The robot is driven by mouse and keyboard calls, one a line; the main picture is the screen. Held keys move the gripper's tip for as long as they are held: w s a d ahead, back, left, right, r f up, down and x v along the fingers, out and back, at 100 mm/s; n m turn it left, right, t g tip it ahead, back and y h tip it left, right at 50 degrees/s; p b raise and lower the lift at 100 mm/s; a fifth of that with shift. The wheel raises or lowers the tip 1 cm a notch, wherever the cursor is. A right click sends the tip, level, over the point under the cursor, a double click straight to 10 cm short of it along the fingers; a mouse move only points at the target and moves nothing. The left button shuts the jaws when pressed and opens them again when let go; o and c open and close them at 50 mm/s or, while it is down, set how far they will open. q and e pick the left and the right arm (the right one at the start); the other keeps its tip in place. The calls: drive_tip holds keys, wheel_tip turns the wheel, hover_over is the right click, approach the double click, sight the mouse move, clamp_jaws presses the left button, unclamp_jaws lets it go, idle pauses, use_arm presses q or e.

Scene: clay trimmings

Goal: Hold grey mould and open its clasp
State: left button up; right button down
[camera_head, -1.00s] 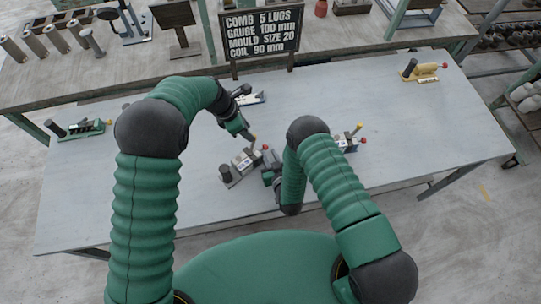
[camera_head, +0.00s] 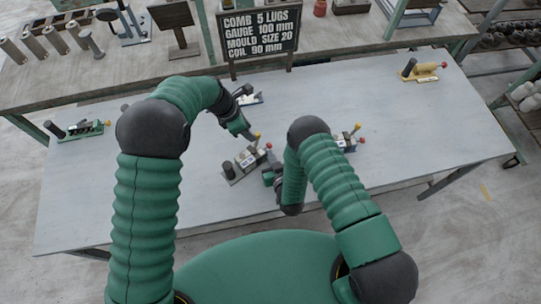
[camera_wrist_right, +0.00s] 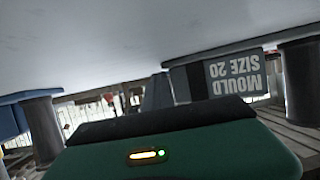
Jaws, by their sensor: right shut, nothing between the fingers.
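The grey mould (camera_head: 246,161) lies on the table left of centre in the head view, with a dark post at its left end. A yellow knob (camera_head: 257,135) and a red knob (camera_head: 268,146) stand out at its right end. My left gripper (camera_head: 249,136) comes down from above, by the yellow knob. It is too small to tell whether it touches or grips. My right gripper (camera_head: 272,176) is shut and empty, low beside the mould's right side. The right wrist view is upside down and shows a grey block labelled "MOULD SIZE 20" (camera_wrist_right: 233,75); I cannot tell which mould it is.
A second grey mould (camera_head: 345,142) lies to the right, partly behind my right arm. A green mould (camera_head: 82,130) is at far left and a yellow one (camera_head: 424,71) at far right. A sign (camera_head: 258,38) stands at the back. The table's right part is clear (camera_head: 425,125).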

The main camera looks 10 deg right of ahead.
drive_tip(key=shift+d, duration=0.5)
drive_tip(key=shift+a, duration=0.45)
drive_tip(key=c, duration=1.8)
unclamp_jaws()
drive_tip(key=shift+d, duration=0.15)
drive_tip(key=shift+o, duration=0.5)
drive_tip(key=shift+d, duration=0.15)
use_arm(q)
drive_tip(key=shift+d, duration=0.45)
drive_tip(key=shift+a, duration=0.25)
use_arm(e)
drive_tip(key=shift+a, duration=0.2)
drive_tip(key=shift+s, duration=0.1)
